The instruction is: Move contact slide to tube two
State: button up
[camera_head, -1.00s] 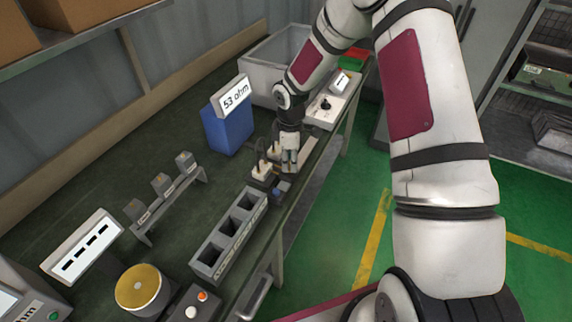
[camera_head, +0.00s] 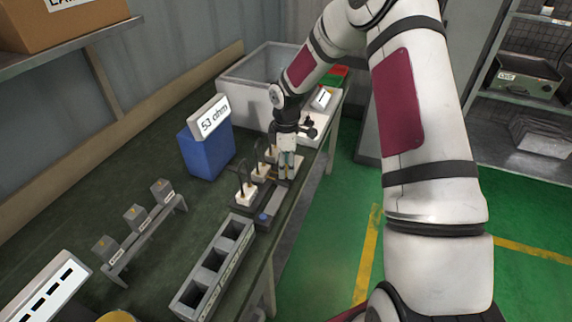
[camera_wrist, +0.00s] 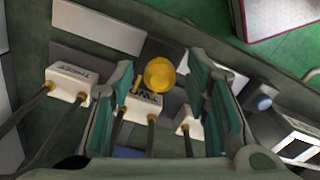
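The contact slide's yellow round knob (camera_wrist: 160,75) is between my gripper's two teal fingers (camera_wrist: 165,95) in the wrist view. The fingers stand apart, with a visible gap on each side of the knob. White tube blocks with dark cables sit in a row beside it. The middle tube block (camera_wrist: 143,104) is right by the knob, its label partly hidden. Another labelled tube block (camera_wrist: 70,82) is to the left. A third (camera_wrist: 187,122) is partly hidden by the right finger. In the head view my gripper (camera_head: 288,174) points down beside the tube row (camera_head: 246,192).
A blue button (camera_wrist: 262,102) is at the near end of the tube unit. A rack with square slots (camera_head: 213,262) stands nearer. A blue meter reading 53 ohm (camera_head: 207,150) and a grey bin (camera_head: 245,80) are behind. Small blocks on a stand (camera_head: 135,215) are left.

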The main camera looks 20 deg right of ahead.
aim_at(286, 165)
notch_tip(286, 165, up, 12)
dwell(0.6)
dwell(0.5)
jog(key=s+a+r+m+t+h, duration=0.1)
jog(key=s+a+r+m, duration=0.15)
jog(key=s+r, duration=0.5)
jog(key=s+a+r+m+t+h, duration=0.1)
jog(key=s+r+m, duration=0.4)
jog(key=r, duration=0.4)
jog(key=s+a+r+m+t+y, duration=0.1)
jog(key=s+a+m, duration=0.1)
jog(key=s, duration=0.7)
jog(key=s+a+r+m+t+y, duration=0.1)
jog(key=s+m, duration=0.3)
jog(key=s, duration=0.6)
jog(key=shift+s+a+r+t, duration=0.3)
jog(key=shift+a+r+t, duration=0.05)
jog(key=shift+r+t, duration=0.25)
jog(key=shift+a, duration=0.1)
